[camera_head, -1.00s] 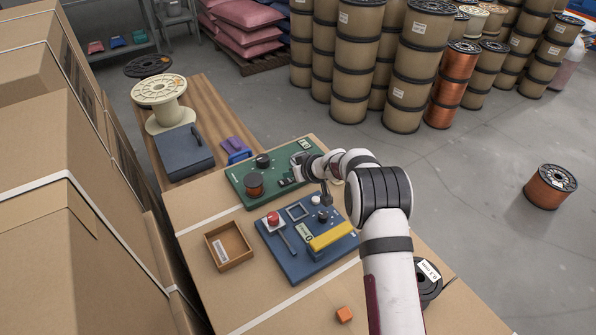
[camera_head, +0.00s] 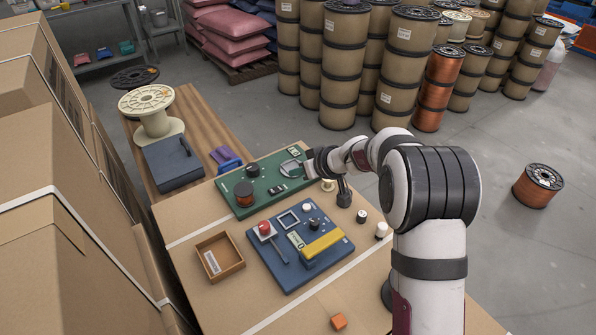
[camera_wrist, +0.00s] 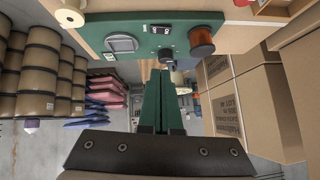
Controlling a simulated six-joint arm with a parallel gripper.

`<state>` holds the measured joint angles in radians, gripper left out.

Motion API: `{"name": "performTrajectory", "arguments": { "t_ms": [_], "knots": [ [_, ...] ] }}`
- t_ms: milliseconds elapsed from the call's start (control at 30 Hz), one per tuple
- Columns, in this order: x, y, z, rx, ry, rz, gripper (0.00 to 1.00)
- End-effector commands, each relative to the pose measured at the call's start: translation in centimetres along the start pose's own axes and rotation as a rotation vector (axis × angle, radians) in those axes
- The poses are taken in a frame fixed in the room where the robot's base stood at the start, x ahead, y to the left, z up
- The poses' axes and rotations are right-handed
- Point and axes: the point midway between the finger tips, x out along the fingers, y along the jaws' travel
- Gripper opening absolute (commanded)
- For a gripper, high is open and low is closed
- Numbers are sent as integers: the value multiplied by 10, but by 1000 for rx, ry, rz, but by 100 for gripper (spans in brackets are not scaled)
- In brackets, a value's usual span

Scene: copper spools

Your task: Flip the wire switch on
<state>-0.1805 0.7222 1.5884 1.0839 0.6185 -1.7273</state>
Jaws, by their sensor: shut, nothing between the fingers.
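The green board (camera_head: 225,187) lies at the back of the cardboard-topped table and also fills the top of the wrist view (camera_wrist: 95,28). It carries a copper spool (camera_head: 244,194), a black knob (camera_head: 252,169), a grey square display and a small black part with white marks (camera_wrist: 160,29). I cannot tell which part is the wire switch, or its position. My gripper (camera_wrist: 166,72) is shut and empty. Its green fingers point toward the board's far edge, with the knob just past the tips in the wrist view. Contact is not visible. In the head view the fingertips are hard to make out.
A blue board (camera_head: 265,273) with a red button (camera_head: 264,227) and yellow bar (camera_head: 322,244) lies in front. An open wooden box (camera_head: 220,256) is left of it. Stacked cartons (camera_head: 60,200) crowd the left.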

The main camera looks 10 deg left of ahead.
Motion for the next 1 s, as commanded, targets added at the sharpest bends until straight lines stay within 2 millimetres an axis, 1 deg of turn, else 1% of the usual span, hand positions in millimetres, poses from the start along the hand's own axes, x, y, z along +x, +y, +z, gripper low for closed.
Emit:
{"name": "performTrajectory", "arguments": {
  "t_ms": [33,67,267,367,467,800,1000],
  "knots": [
    [-1,-9,-2,-3,1,-3,0],
    [-1,-12,-3,-3,2,-3,0],
    [0,-10,-2,-2,2,-2,0],
    [8,-10,-2,-1,0,-3,0],
    [26,-10,-1,-1,0,-3,0],
    [100,-11,-1,-2,0,-3,0],
    [122,-10,20,0,0,-3,0]
  ]
}}
